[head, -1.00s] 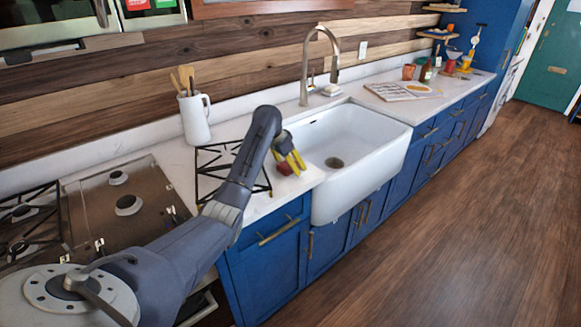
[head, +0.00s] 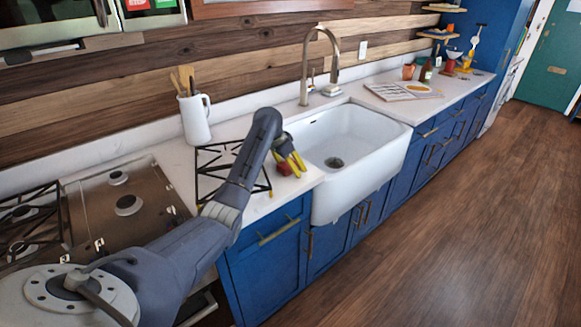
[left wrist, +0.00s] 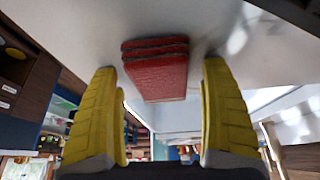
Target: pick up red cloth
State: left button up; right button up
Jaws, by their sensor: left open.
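The red cloth (left wrist: 157,78) is folded into a thick stack and lies on the white counter. In the left wrist view it sits between and beyond the two yellow fingers. In the head view a small part of the red cloth (head: 284,169) shows beside the fingers, on the counter left of the sink. My left gripper (head: 297,166) is low over the counter at the cloth. It also shows in the left wrist view (left wrist: 161,110), open, with a gap between each finger and the cloth. My right gripper is in neither view.
The white sink (head: 350,150) with its faucet (head: 306,65) is just right of the gripper. A black stove grate (head: 212,172) lies left of it, partly behind my arm. A white utensil jug (head: 194,118) stands behind the grate. A board (head: 398,91) lies beyond the sink.

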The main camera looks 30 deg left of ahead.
pick_arm(q)
jog(key=c, duration=1.3)
jog(key=shift+o, duration=0.2)
notch_tip(320, 180, up, 20)
jog(key=shift+r, duration=0.25)
jog(key=o, duration=0.5)
jog(key=c, duration=0.4)
